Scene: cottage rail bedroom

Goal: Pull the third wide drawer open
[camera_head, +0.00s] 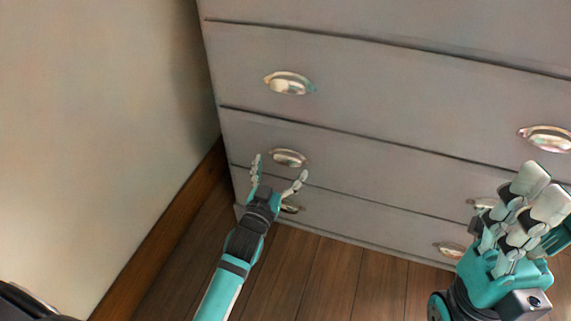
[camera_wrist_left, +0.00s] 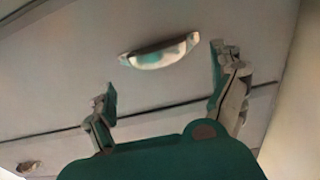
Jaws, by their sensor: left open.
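A grey dresser of wide drawers fills the head view; the drawer second from the bottom (camera_head: 375,170) looks shut, its front level with its neighbours. It has a shiny cup handle (camera_head: 289,158) at left and another (camera_head: 483,204) at right, partly behind my right gripper. My left gripper (camera_head: 280,168) is open and empty, its fingers spread to either side of the left handle's lower area. In the left wrist view the handle (camera_wrist_left: 160,52) lies beyond and between the fingertips (camera_wrist_left: 166,75); contact does not show. My right gripper (camera_head: 541,190) is at lower right, its finger gap unclear.
The drawer above (camera_head: 400,105) and the bottom drawer (camera_head: 360,218) also look shut. A plain wall (camera_head: 100,120) with a wooden baseboard (camera_head: 160,235) stands close on the left. Bare wooden floor (camera_head: 330,280) lies in front of the dresser.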

